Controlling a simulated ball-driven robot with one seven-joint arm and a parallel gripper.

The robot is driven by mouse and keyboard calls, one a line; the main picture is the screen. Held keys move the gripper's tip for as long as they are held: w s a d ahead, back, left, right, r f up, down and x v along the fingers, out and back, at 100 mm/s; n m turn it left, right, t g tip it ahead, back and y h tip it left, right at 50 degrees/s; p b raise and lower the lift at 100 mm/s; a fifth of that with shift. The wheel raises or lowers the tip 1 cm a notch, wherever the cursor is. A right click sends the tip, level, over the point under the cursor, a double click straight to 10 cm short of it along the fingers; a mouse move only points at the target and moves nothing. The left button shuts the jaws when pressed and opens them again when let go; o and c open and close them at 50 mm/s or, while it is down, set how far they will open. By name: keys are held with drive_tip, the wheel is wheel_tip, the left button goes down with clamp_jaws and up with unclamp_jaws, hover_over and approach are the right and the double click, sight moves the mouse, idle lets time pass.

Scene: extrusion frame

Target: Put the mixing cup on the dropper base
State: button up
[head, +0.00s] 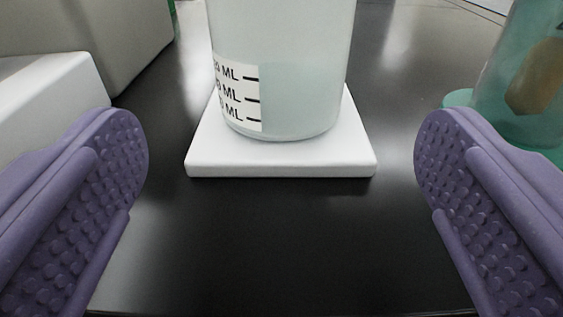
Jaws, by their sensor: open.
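A clear cup with ML markings (295,90), holding a pale liquid, stands upright on a white square base (280,164) in the upper middle of the head view. I take them to be the mixing cup and the dropper base. The cup's top is cut off by the picture edge. My gripper (281,155) is open, with one purple studded finger at each side of the picture. The fingers are wide apart and nearer to the camera than the cup. Nothing is between them, and neither touches the cup or the base.
A white block (55,95) and a grey box (85,35) stand at the left. A teal see-through container (515,85) with a brown object inside stands at the right. The black glossy tabletop (280,245) is clear in front of the base.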

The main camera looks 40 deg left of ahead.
drive_tip(key=shift+p+v, duration=0.35)
drive_tip(key=shift+v, duration=1.55)
